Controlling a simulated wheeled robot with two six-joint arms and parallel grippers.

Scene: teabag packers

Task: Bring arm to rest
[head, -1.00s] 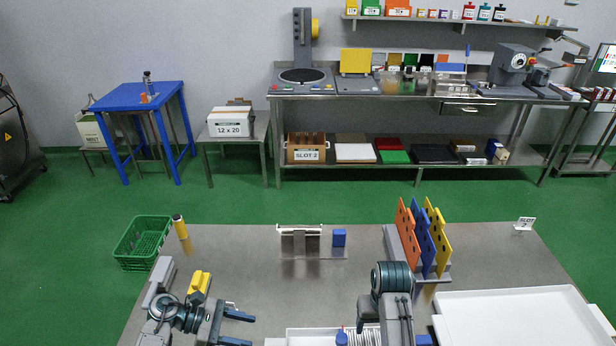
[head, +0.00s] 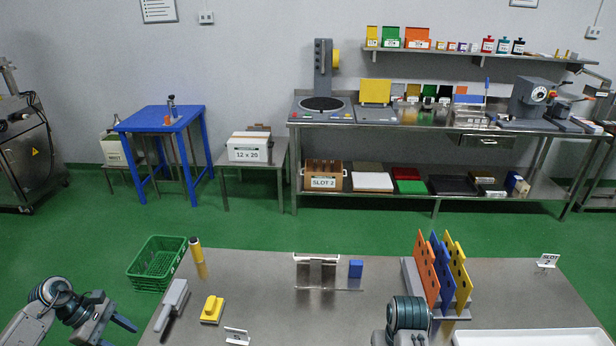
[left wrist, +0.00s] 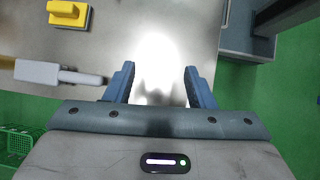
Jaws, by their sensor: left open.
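My left gripper (head: 118,332) is at the lower left of the head view, off the left side of the near steel table (head: 290,320). In the left wrist view my left gripper (left wrist: 158,72) has its two blue fingers apart with nothing between them, above the table's bright surface and edge. My right arm (head: 408,318) shows at the bottom of the head view, in front of the coloured panels; its gripper is below the picture and hidden.
A yellow-topped block (head: 212,308) and a grey long-handled tool (head: 172,302) lie at the table's left. A green basket (head: 157,265) stands on the floor beyond. Orange, blue and yellow panels (head: 440,270) stand upright at right. A white tray (head: 530,338) is at the lower right.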

